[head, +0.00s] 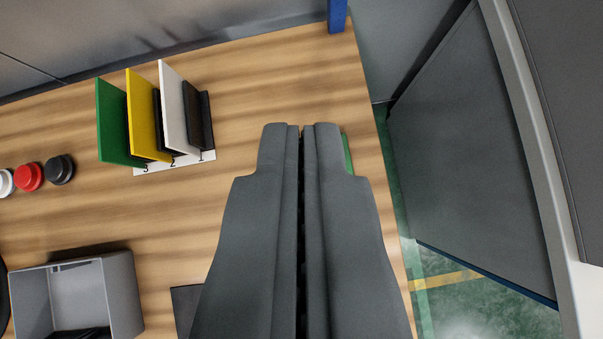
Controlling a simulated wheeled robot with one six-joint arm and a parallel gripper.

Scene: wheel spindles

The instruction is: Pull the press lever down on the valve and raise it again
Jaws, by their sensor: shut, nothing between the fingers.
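My gripper (301,130) points forward over the wooden bench, its two grey fingers side by side with only a thin dark slit between them. It is shut and holds nothing. I cannot make out the valve or its press lever in this view. The gripper covers a large part of the bench in the middle. A small piece of something green (347,153) shows just right of the right fingertip, the rest of it hidden.
On the wooden bench (290,70) stand green (115,125), yellow (146,115) and white (175,105) upright plates. White, red (29,177) and black (60,170) round pieces lie at left. A grey box (115,285) is at lower left. The bench's right edge drops to a green floor.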

